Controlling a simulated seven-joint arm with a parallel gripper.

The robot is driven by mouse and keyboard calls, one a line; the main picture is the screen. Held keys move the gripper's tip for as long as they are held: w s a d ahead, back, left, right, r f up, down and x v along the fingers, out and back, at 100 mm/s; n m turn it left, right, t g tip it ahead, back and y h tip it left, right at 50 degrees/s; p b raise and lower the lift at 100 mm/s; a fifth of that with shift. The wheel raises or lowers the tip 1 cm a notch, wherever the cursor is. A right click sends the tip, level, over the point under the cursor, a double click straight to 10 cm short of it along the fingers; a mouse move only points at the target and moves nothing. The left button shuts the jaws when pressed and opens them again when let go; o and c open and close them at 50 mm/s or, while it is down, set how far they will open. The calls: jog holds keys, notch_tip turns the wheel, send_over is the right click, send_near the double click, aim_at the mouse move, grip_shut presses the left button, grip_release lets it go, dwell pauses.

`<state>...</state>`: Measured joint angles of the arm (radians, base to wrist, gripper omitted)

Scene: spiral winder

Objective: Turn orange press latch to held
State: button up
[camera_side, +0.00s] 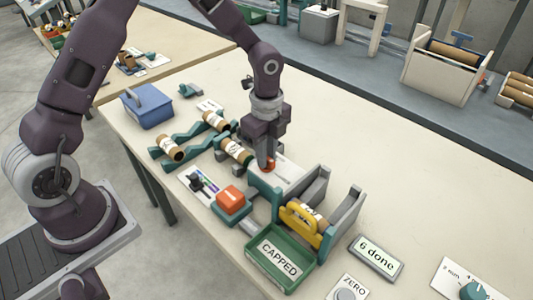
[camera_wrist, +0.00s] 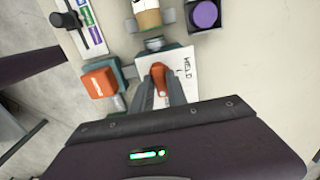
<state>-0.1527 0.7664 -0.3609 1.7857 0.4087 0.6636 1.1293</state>
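The orange press latch (camera_side: 268,165) is a small knob at the left end of the winder assembly, mostly hidden by my gripper in the side view. In the wrist view the orange latch (camera_wrist: 159,74) stands between my fingertips, over a white plate (camera_wrist: 184,62) with lettering that seems to read HELD. My gripper (camera_wrist: 160,82) points down at the latch, one finger on each side, and appears closed against it. In the side view my gripper (camera_side: 266,160) is low over the same spot. Any other lettering on the plate is hidden by the fingers.
An orange button on a teal block (camera_side: 231,197) stands close by; it shows in the wrist view (camera_wrist: 100,82). A yellow clamp (camera_side: 300,216), a green CAPPED tray (camera_side: 280,262) and a "6 done" sign (camera_side: 377,256) lie front right. Wrapped tubes (camera_side: 236,151) sit behind.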

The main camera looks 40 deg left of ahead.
grip_shut()
jog(key=shift+n, duration=0.3)
jog(key=n, duration=0.3)
jog(key=shift+n, duration=0.3)
jog(key=n, duration=0.4)
jog(key=shift+n, duration=0.3)
jog(key=n, duration=0.4)
jog(key=shift+n, duration=2.5)
